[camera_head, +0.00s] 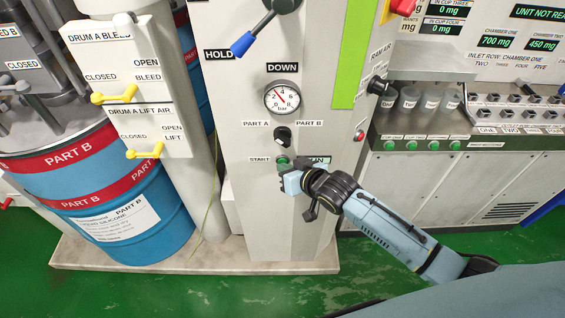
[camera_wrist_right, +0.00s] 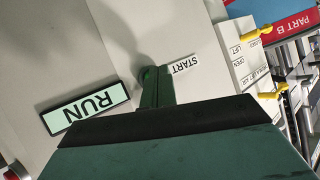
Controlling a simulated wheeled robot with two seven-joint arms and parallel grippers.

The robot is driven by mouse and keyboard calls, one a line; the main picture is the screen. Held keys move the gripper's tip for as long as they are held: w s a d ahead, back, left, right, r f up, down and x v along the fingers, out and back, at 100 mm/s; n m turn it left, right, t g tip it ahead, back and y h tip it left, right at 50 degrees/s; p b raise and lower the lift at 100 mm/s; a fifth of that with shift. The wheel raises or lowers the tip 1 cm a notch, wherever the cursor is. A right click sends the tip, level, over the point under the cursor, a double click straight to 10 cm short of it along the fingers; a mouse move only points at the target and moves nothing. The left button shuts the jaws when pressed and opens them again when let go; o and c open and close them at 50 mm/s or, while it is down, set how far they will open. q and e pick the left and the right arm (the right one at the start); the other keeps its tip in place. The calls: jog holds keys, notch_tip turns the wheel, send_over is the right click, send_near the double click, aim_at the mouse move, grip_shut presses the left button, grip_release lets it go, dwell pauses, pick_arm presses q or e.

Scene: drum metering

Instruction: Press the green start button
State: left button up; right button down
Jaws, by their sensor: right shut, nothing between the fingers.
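The green start button (camera_head: 282,161) is on the grey column's front, beside the START label (camera_head: 259,159). In the right wrist view, a green edge of the button (camera_wrist_right: 147,73) shows just behind my fingertips, next to the START label (camera_wrist_right: 184,64). My right gripper (camera_head: 287,171) is shut and empty, its fingers pointing at the button. The fingertips (camera_wrist_right: 156,76) cover most of the button in the wrist view. They are at or very close to it; I cannot tell whether they touch. A pale green RUN sign (camera_wrist_right: 88,107) reads beside it. My left gripper is not in view.
A black selector knob (camera_head: 282,136) and a pressure gauge (camera_head: 282,97) are above the button. A blue drum (camera_head: 105,220) and yellow-handled valves (camera_head: 115,95) stand left. A bench with several cups (camera_head: 408,99) is at right. Green floor (camera_head: 350,290) is open in front.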

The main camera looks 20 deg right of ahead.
jog(key=shift+r, duration=0.1)
jog(key=shift+s+a+p, duration=0.2)
jog(key=shift+s+p, duration=0.45)
jog(key=shift+s, duration=0.15)
jog(key=s+p, duration=0.1)
jog(key=s, duration=0.1)
jog(key=s+a+p, duration=0.1)
jog(key=s+p, duration=0.1)
jog(key=shift+s+a, duration=0.2)
jog(key=shift+s, duration=0.2)
dwell(0.6)
